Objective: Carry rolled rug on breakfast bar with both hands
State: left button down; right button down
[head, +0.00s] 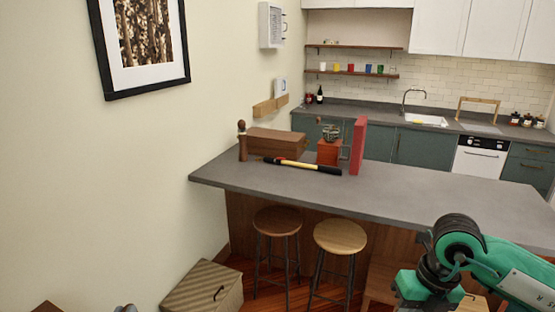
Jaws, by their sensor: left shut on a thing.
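Only a small grey tip of my left gripper (125,308) shows at the bottom edge, left of centre. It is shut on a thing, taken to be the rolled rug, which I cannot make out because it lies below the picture. My right arm comes in from the right with green links and black joints. Its gripper is out of view. The grey-topped breakfast bar (405,200) runs across the middle from the wall to the right. No rolled rug shows plainly on it.
A striped box (205,291) sits by the wall. The bar's right half is clear.

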aim_at(283, 182)
jog(key=i, duration=2.95)
jog(key=i+j+z, duration=0.1)
jog(key=i+z, duration=0.2)
jog(key=i, duration=0.2)
